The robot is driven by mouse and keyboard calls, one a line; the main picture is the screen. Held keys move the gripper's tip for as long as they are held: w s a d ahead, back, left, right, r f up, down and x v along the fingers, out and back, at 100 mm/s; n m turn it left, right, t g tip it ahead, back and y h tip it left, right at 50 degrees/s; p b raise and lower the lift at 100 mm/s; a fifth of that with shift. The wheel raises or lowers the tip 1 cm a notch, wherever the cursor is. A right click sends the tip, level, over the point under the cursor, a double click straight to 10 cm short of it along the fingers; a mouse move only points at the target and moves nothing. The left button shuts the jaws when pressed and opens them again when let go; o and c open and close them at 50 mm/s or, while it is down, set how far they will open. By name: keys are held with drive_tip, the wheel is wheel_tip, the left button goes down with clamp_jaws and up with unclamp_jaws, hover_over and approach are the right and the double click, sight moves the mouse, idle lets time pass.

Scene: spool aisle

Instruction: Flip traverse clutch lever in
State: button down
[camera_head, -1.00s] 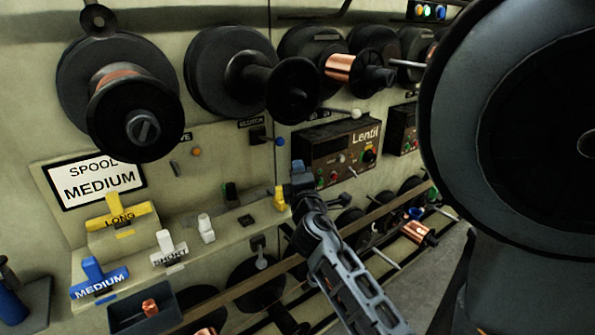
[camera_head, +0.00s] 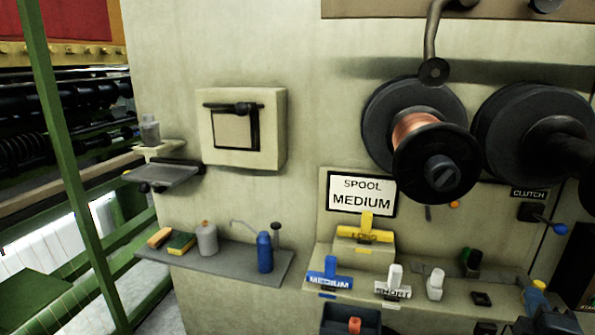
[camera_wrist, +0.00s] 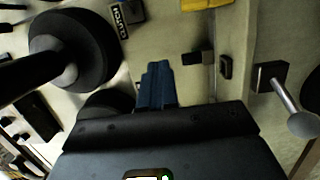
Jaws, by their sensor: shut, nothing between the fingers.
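The clutch lever (camera_head: 545,219) is at the right of the head view, under the CLUTCH label (camera_head: 530,194). It has a dark base and a blue knob that points right and slightly down. My gripper (camera_head: 540,300) shows only partly in the head view's lower right corner, below the lever and apart from it in the picture. In the wrist view its blue fingers (camera_wrist: 158,85) are together and hold nothing. A CLUTCH label (camera_wrist: 120,20) shows beyond them; I cannot make out the lever there.
Large black spools (camera_head: 435,165) stick out from the panel above. A stepped ledge carries yellow LONG, blue MEDIUM (camera_head: 328,281) and white SHORT pieces below a SPOOL MEDIUM sign (camera_head: 362,195). A grey shelf (camera_head: 215,265) with bottles is at left. A silver-knobbed lever (camera_wrist: 290,105) shows in the wrist view.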

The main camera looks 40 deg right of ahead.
drive_tip(key=w+a+f+t+y, duration=0.1)
drive_tip(key=a+f+t+y, duration=0.25)
drive_tip(key=a, duration=0.65)
drive_tip(key=w+a+f+t+y, duration=0.15)
drive_tip(key=a+y, duration=0.35)
drive_tip(key=a, duration=0.5)
drive_tip(key=s+a+r+m+y, duration=0.2)
drive_tip(key=s+a+y, duration=0.2)
drive_tip(key=a, duration=0.5)
drive_tip(key=s+a+r+m+t+y, duration=0.1)
drive_tip(key=s+a+r+m+y, duration=0.1)
drive_tip(key=s+a, duration=0.4)
drive_tip(key=a+m+y, duration=0.1)
drive_tip(key=a, duration=0.2)
drive_tip(key=shift+a+r+t+y, duration=0.25)
drive_tip(key=shift+r+t+y, duration=0.05)
drive_tip(key=shift+r+y, duration=0.05)
